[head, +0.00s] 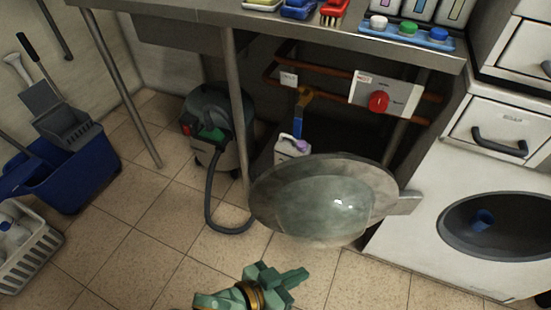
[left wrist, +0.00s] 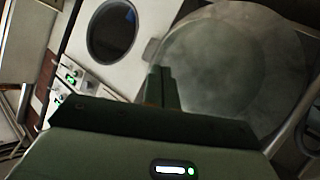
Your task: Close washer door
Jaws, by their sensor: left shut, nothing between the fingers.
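The washer (head: 420,225) is a white machine at the right of the head view, with a dark round opening (head: 460,235). Its round grey door with a glass bulge (head: 325,200) stands wide open, swung out to the left on a hinge piece (head: 405,203). In the left wrist view the door (left wrist: 235,60) fills the upper right and the opening (left wrist: 112,30) is at upper left. My green left gripper (head: 295,276) is below the door in the head view, shut and empty. Its fingers (left wrist: 160,85) overlap the door's edge in the wrist view; contact cannot be told.
A blue mop bucket (head: 70,170) and a white basket (head: 28,250) stand at left. Tiled floor between is clear.

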